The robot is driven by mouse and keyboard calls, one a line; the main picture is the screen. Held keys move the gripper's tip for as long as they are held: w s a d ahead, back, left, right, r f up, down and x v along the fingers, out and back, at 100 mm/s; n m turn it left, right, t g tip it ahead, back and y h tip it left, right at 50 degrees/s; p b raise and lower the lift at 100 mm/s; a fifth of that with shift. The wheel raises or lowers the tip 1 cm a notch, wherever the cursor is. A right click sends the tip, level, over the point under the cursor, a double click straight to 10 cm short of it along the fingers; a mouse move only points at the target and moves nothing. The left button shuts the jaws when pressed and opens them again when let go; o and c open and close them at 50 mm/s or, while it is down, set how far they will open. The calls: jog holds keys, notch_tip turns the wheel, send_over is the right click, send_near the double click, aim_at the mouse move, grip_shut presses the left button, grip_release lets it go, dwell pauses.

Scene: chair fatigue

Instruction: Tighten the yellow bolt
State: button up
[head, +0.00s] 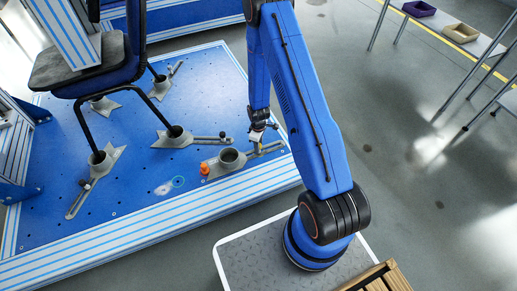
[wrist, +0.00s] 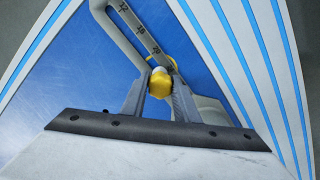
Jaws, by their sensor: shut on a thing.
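The yellow bolt (wrist: 159,83) is between the two fingers of my gripper (wrist: 160,90) in the wrist view, and the fingers are shut on it. It stands at a slotted grey clamp (wrist: 132,25) with scale marks along its arm. In the head view my gripper (head: 260,140) is low over the right end of that grey clamp (head: 240,160) on the blue platform. The bolt is too small and too covered by the gripper there to make out clearly. How far the bolt is screwed in cannot be told.
A dark chair (head: 85,70) stands on the blue platform (head: 130,190), its feet at several other grey clamps. An orange knob (head: 205,169) is at the clamp's left end. A purple bin (head: 418,9) and a tan bin (head: 460,32) are on the table at upper right.

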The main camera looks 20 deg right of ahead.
jog(key=m, duration=0.3)
dwell(0.4)
jog(key=shift+m, duration=2.1)
jog(key=o, duration=1.1)
jog(key=shift+c, duration=0.2)
notch_tip(320, 180, up, 17)
jog(key=shift+r, duration=0.2)
